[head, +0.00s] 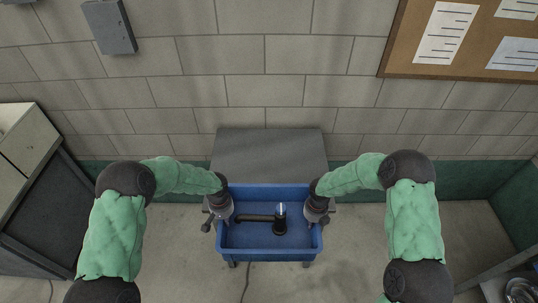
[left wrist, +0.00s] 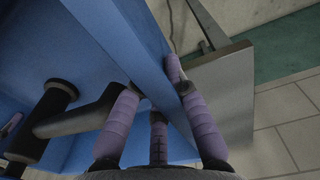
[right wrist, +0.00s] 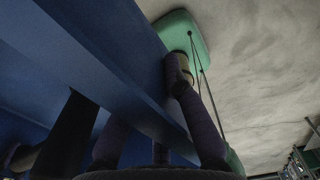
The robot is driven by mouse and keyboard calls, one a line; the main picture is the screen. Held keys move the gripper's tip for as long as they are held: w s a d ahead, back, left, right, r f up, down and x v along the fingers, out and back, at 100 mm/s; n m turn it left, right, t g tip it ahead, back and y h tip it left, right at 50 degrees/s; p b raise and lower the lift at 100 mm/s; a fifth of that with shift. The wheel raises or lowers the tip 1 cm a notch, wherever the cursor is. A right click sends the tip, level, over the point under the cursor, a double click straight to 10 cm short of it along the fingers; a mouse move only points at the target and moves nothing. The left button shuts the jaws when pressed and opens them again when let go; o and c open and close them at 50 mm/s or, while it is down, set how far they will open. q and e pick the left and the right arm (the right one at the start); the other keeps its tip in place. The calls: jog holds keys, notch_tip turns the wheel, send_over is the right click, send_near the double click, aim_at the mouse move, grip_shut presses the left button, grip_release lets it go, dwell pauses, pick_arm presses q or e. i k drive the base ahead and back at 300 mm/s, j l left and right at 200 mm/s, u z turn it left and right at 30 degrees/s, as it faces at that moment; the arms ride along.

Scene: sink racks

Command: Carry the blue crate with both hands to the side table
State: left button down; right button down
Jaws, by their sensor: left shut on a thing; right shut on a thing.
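The blue crate (head: 270,250) is in the middle of the head view, held level in front of the grey side table (head: 268,150). Its far part overlaps the table's near edge in the picture; I cannot tell if it touches. My left gripper (head: 221,212) is shut on the crate's left wall, and my right gripper (head: 317,210) is shut on its right wall. The left wrist view shows purple fingers on both sides of the crate wall (left wrist: 125,45). The right wrist view shows the crate wall (right wrist: 100,60) between dark fingers. A dark object with a clear top (head: 280,222) lies in the crate.
A block wall (head: 265,90) with a green lower band stands behind the table. A dark cabinet (head: 45,200) is at the left. A cork board (head: 410,45) and a grey box (head: 108,27) hang on the wall. Floor is clear beside the table.

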aim_at(269, 164)
jog(key=i, duration=1.25)
